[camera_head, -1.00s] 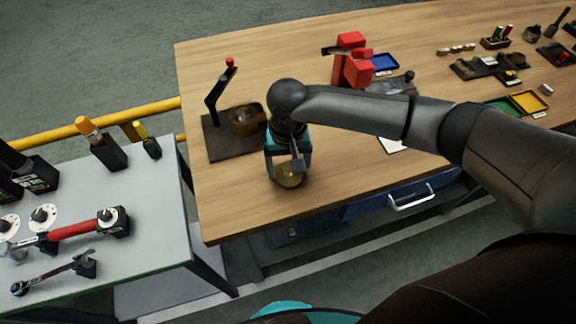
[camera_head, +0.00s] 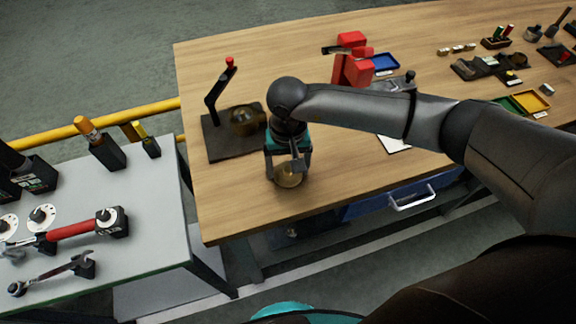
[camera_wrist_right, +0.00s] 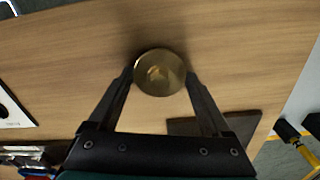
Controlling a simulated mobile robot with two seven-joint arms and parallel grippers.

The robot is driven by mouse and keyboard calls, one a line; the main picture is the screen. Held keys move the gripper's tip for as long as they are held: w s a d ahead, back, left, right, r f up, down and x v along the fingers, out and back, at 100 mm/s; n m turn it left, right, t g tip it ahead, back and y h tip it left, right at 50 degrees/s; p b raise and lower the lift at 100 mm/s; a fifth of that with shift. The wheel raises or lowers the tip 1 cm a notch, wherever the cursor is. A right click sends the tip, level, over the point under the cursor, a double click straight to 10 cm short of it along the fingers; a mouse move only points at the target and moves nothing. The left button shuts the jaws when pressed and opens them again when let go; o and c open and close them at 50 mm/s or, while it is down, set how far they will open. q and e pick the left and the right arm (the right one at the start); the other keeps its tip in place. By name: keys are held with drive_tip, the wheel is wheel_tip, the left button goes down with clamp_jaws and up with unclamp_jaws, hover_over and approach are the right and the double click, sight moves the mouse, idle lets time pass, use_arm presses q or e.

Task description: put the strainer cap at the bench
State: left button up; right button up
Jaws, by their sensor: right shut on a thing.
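The strainer cap (camera_head: 288,176) is a round brass disc with a raised centre, low over the front left part of the wooden bench (camera_head: 235,215). My right gripper (camera_head: 288,168) points down and is shut on it. In the right wrist view the cap (camera_wrist_right: 160,72) sits between the two fingertips (camera_wrist_right: 160,75), one on each side of its rim. The cap is at or very near the bench top; I cannot tell if it touches. My left gripper is not in view.
A dark stand with a brass cup (camera_head: 245,121) and upright lever is just behind left of my gripper. A red vise (camera_head: 352,62) stands at the back. A grey tool table (camera_head: 150,220) is at left. Bench front left is clear.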

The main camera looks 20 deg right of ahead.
drive_tip(key=shift+f+b, duration=0.35)
drive_tip(key=shift+b, duration=0.1)
idle(0.3)
drive_tip(key=o, duration=1.6)
drive_tip(key=shift+r, duration=0.15)
drive_tip(key=shift+r+p, duration=2.15)
drive_tip(key=shift+r, duration=1.25)
